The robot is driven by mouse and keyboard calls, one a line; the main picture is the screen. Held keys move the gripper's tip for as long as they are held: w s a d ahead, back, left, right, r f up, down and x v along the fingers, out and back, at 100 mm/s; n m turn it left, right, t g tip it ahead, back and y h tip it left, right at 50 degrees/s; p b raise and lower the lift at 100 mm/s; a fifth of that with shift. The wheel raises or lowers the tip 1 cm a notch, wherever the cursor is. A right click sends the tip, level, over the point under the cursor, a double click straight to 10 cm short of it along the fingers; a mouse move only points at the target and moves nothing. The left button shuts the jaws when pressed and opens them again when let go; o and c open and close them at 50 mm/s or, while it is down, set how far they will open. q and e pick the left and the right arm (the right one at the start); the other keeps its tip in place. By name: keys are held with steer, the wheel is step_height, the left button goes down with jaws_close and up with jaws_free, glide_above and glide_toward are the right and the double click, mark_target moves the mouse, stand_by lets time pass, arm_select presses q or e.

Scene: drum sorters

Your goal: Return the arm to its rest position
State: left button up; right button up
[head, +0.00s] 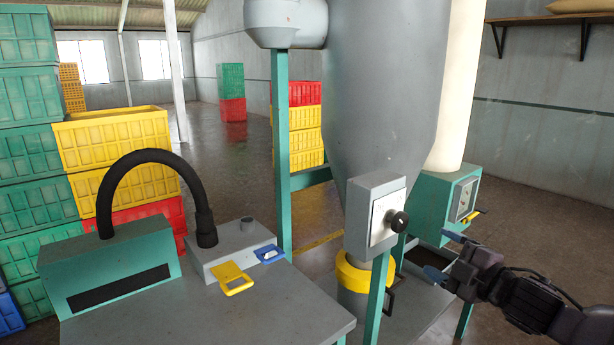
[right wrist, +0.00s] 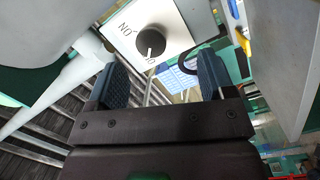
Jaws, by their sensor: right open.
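My right gripper (head: 446,256) is at the right of the head view, beside the grey hopper machine. Its two blue-grey fingertips are apart with nothing between them. In the right wrist view the open fingers of the gripper (right wrist: 163,82) point toward a white panel with a black knob (right wrist: 150,41). In the head view the same kind of black knob (head: 398,222) is on the grey control box (head: 375,190) of the hopper, left of the gripper and apart from it. My left gripper is not in view.
A grey bench (head: 230,305) with yellow (head: 231,277) and blue (head: 269,253) slide handles stands at front left. A green box (head: 445,205) on a pale column stands behind the gripper. Stacked crates (head: 120,140) stand at the left. Floor is open at the far right.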

steer(key=s+f+m+g+h, duration=0.2)
steer(key=s+f+m+h, duration=0.2)
steer(key=s+f+m, duration=0.5)
steer(key=s+d+f+m+g+h, duration=0.1)
steer(key=s+f+m+h, duration=0.4)
steer(key=s+f, duration=1.7)
step_height(320, 180, down, 4)
steer(key=m+g, duration=0.1)
steer(key=m, duration=0.3)
steer(key=shift+d+r, duration=0.15)
steer(key=shift+r, duration=0.05)
